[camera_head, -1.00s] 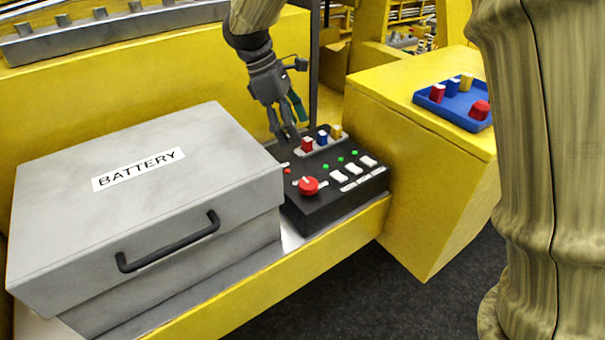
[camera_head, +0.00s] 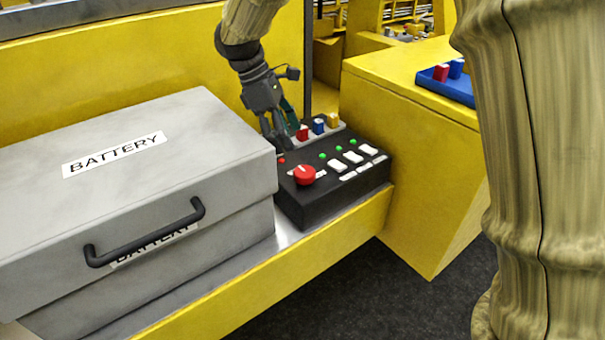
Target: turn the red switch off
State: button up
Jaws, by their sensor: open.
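The red switch looks like a round red knob (camera_head: 304,175) with a pale pointer mark, on top of a black control box (camera_head: 335,200) right of the battery case. My gripper (camera_head: 280,140) is open, pointing down over the back left part of the box. Its fingertips are behind and left of the knob, apart from it. A red block (camera_head: 302,133) stands just right of the fingers; I cannot tell if they touch.
The grey battery case (camera_head: 130,180) with a black handle fills the left. Green lights and white switches (camera_head: 354,157) sit right of the knob. A dark post (camera_head: 308,60) rises behind. A blue tray (camera_head: 455,90) with blocks lies on the yellow box at right.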

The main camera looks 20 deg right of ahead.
aim_at(304, 171)
jog(key=p+x, duration=0.3)
jog(key=x, duration=0.7)
jog(key=shift+s+d+f, duration=0.15)
jog(key=shift+f, duration=0.15)
jog(key=shift+p, duration=0.3)
jog(key=c, duration=1)
